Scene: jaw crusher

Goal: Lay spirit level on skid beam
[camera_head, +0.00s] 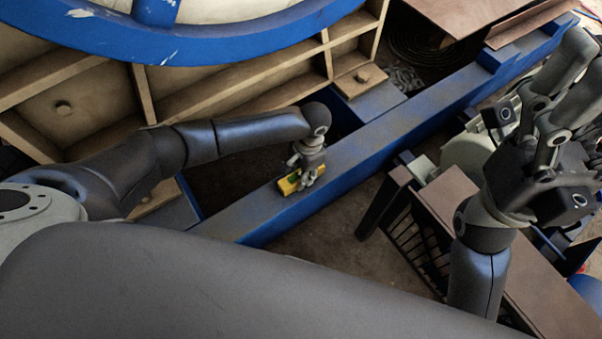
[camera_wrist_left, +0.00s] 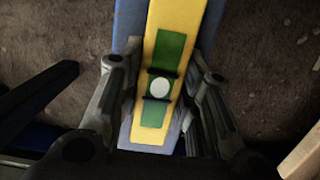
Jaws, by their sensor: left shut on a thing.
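The yellow spirit level (camera_head: 290,186) with green markings is at the top of the blue skid beam (camera_head: 349,157), lying roughly along it. My left gripper (camera_head: 305,182) is above the beam and shut on the level. In the left wrist view the level (camera_wrist_left: 166,72) runs between the two fingers of my left gripper (camera_wrist_left: 163,100), with the blue beam (camera_wrist_left: 128,22) beneath it. Whether the level's underside touches the beam cannot be told. My right gripper (camera_head: 572,95) is raised at the right, its fingers pointing up, with nothing seen in it.
A beige ribbed crusher body with a blue wheel (camera_head: 200,50) stands behind the beam. A brown-topped table (camera_head: 480,235) with a dark grille is at the right. A dark gap lies between beam and crusher body. Brown ground shows between beam and table.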

